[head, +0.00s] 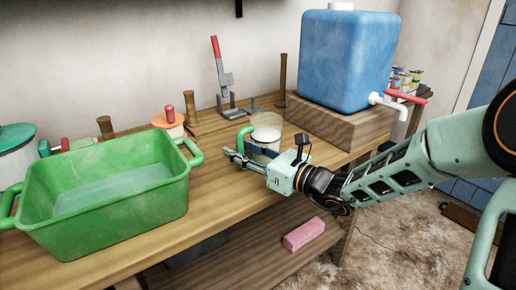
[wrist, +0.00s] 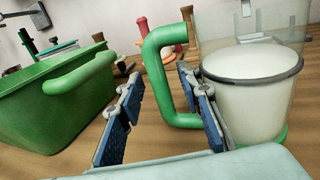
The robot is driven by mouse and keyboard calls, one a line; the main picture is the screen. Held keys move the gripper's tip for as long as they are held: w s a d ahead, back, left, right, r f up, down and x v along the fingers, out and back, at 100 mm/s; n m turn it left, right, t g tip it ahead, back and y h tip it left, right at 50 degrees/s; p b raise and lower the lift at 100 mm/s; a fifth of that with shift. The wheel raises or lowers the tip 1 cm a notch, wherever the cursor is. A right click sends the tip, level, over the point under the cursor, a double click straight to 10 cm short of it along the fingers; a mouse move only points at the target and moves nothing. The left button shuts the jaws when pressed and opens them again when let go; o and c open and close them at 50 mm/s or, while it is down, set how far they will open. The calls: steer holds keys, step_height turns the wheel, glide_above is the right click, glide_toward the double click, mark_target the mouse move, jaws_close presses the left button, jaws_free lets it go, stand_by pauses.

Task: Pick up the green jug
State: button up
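The green jug (head: 267,132) stands upright on the wooden table. It has a clear body with a grey rim or band, white contents, and a green handle and base. In the wrist view its body (wrist: 255,95) is at the right, with the handle (wrist: 160,60) near the middle, facing left. My gripper (head: 238,156) is at the near side of the jug, low over the table. In the wrist view my gripper (wrist: 160,80) is open, its blue-padded fingers apart. The handle shows between and beyond the fingertips, closer to the right finger, which hides part of it. I cannot tell whether they touch.
A green basin (head: 105,222) with water stands left of my gripper. A blue water tank (head: 345,60) with a tap sits on a wooden block (head: 335,125) behind right. A grey press-like tool (head: 226,85) stands at the back. A pink block (head: 303,234) lies on the lower shelf.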

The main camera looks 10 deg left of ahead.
jaws_close()
steer(key=shift+r, duration=0.15)
stand_by(0.4)
